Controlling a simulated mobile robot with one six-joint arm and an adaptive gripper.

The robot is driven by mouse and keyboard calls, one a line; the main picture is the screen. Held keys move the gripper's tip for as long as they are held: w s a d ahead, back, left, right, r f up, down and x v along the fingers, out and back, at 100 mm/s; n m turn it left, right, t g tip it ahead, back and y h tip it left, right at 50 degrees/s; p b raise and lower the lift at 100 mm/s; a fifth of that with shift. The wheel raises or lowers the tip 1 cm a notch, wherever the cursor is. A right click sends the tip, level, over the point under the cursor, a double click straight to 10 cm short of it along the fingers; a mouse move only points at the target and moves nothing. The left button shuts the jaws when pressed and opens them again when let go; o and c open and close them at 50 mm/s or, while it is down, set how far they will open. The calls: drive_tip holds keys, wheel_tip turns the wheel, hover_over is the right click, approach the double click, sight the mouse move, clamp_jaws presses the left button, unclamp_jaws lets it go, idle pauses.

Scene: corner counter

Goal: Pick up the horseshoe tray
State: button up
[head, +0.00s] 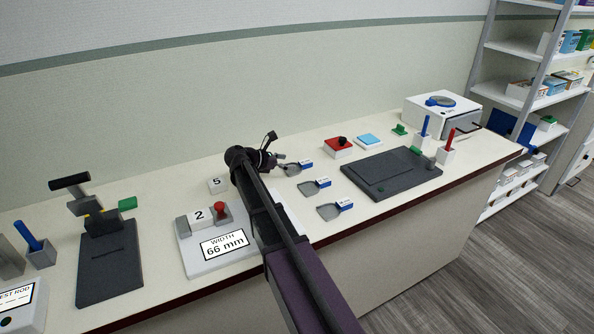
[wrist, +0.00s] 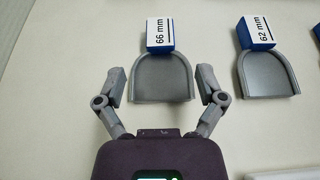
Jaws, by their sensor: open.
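Grey horseshoe-shaped trays with blue label blocks lie flat on the counter. The one marked 66 mm (wrist: 162,82) is straight ahead in the wrist view, its block at the far end. In the head view this tray (head: 291,170) is the farthest of three in a row. My gripper (wrist: 161,76) is open and empty, one finger on each side of the tray's near end. My gripper also shows in the head view (head: 279,160), partly hidden by my arm. Whether the fingers touch the tray or hover above it I cannot tell.
A second tray, marked 62 mm (wrist: 268,76), lies to the right, apart from the first. A sign reading WIDTH 66 mm (head: 224,246) stands left of my arm. A dark flat plate (head: 380,172) and a red box (head: 338,150) are to the right.

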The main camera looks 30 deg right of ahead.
sight(300, 164)
drive_tip(key=shift+d, duration=0.1)
drive_tip(key=b+x, duration=0.1)
drive_tip(key=x, duration=0.1)
drive_tip(key=b+x, duration=0.1)
drive_tip(key=x, duration=0.1)
drive_tip(key=shift+f, duration=0.25)
drive_tip(key=shift+d+f, duration=0.1)
drive_tip(key=shift+d, duration=0.3)
clamp_jaws()
idle(0.5)
